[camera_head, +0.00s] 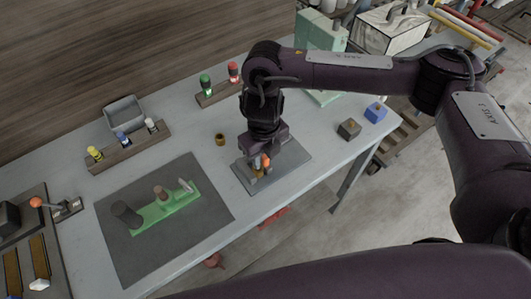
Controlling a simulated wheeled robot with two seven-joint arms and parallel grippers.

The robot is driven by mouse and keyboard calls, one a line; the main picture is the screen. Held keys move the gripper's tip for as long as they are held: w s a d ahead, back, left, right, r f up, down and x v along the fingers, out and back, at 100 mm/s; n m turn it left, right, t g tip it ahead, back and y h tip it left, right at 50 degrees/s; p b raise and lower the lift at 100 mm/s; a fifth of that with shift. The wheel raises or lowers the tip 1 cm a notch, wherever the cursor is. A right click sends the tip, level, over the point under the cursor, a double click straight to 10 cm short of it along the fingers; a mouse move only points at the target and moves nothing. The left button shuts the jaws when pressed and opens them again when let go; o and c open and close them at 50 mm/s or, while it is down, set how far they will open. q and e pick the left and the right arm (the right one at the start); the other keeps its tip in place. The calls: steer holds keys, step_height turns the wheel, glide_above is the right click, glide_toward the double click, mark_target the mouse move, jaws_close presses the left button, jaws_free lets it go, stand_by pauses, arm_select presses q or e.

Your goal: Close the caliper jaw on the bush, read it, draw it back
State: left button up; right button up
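My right gripper (263,158) points down over a grey plate (294,154) near the table's right end. Its fingers are around or beside a small orange-tipped part (266,162), with a brass-coloured piece (257,173) low beside it. The gripper hides much of this fixture, so I cannot tell whether this is the caliper jaw and bush, or whether the fingers grip anything. A small brass ring-like piece (220,140) stands apart on the table, left of the plate. My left gripper is out of view.
A dark mat (215,211) carries a green fixture (152,213) with upright cylinders. Racks with coloured-top pieces (127,148) (220,93) and a grey bin (124,112) stand behind. Grey (349,129) and blue (375,113) blocks lie right. An orange-knobbed lever (62,208) is left.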

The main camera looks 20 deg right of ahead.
steer(key=o, duration=0.5)
steer(key=shift+o, duration=1.3)
steer(key=shift+w+d, duration=0.1)
steer(key=shift+r, duration=0.15)
step_height(320, 180, up, 8)
steer(key=p, duration=0.7)
steer(key=shift+p, duration=0.4)
